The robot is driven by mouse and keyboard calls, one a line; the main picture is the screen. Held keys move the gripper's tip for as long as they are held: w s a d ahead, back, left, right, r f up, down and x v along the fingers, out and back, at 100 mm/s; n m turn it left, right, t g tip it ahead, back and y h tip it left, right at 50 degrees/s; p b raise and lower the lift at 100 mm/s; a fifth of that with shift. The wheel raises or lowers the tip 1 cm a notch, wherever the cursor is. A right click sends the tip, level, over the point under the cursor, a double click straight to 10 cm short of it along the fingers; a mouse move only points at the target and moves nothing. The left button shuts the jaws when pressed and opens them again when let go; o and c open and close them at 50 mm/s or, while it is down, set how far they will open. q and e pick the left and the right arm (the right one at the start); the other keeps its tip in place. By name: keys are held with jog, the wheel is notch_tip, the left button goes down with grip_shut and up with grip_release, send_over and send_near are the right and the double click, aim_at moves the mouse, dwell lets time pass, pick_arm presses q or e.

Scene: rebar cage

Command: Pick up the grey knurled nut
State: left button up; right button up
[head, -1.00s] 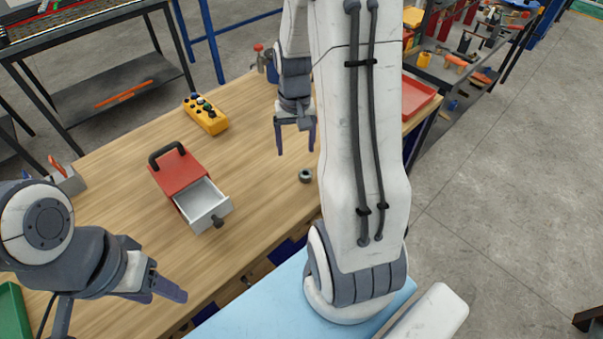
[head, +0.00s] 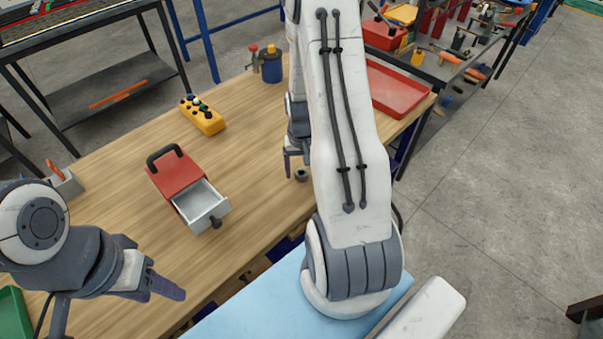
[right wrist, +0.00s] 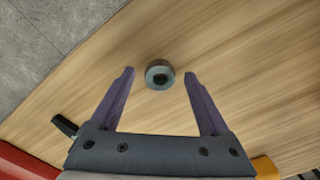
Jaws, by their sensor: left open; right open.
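The grey knurled nut (head: 301,175) lies on the wooden workbench near its front edge. In the right wrist view the nut (right wrist: 160,75) shows its dark central hole and sits between and just beyond the fingertips. My right gripper (right wrist: 159,73) is open and points down over the bench, with no contact visible. In the head view my right gripper (head: 296,168) is right at the nut and partly hidden by my arm. My left gripper (head: 165,288) is open and empty over the front left of the bench, away from the nut.
A red box with an open grey drawer (head: 201,204) stands left of the nut. A yellow button box (head: 203,115) lies farther back. A red tray (head: 398,90) is at the bench's right end. A blue container (head: 271,67) stands at the back. The wood around the nut is clear.

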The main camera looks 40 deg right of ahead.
grip_shut()
dwell(0.3)
